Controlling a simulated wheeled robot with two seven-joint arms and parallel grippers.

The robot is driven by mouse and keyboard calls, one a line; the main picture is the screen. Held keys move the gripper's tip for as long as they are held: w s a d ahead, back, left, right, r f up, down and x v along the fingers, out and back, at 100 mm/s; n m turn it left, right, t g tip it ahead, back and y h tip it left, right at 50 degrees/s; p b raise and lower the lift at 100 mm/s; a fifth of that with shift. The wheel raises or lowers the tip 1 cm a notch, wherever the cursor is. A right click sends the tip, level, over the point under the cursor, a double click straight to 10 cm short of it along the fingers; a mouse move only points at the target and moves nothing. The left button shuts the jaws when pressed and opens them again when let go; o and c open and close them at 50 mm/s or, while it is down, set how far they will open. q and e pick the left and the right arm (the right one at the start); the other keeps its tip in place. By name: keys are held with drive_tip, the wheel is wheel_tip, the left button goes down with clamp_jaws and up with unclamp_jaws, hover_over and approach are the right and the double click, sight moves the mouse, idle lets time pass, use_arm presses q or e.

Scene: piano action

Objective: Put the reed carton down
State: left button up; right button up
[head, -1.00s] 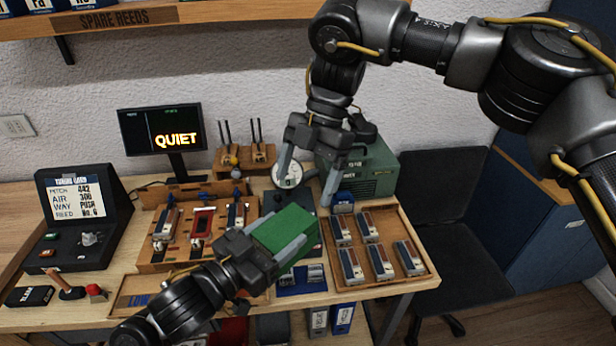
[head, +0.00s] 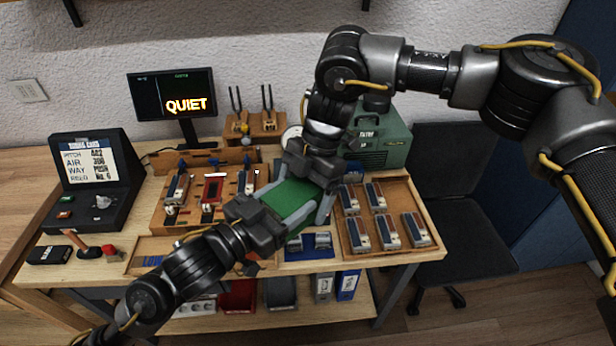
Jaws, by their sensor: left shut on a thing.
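The green carton (head: 292,196), which I take to be the reed carton, is in my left gripper (head: 288,208). The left gripper is shut on it and holds it tilted above the front of the workbench (head: 210,262). My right gripper (head: 308,188) has come down from above at the carton's far end. Its fingers are partly hidden and overlap the carton in the picture. I cannot tell whether they touch it or how far apart they are.
A wooden tray (head: 345,249) of several reed pieces lies right of the carton. A blue mat (head: 322,252) with metal parts lies below it. A wooden rack (head: 154,222) stands left and a green machine (head: 388,140) behind. The bench's front left has some bare wood.

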drive_tip(key=shift+s+a+f, duration=0.1)
drive_tip(key=shift+s+f, duration=0.05)
drive_tip(key=shift+f, duration=0.3)
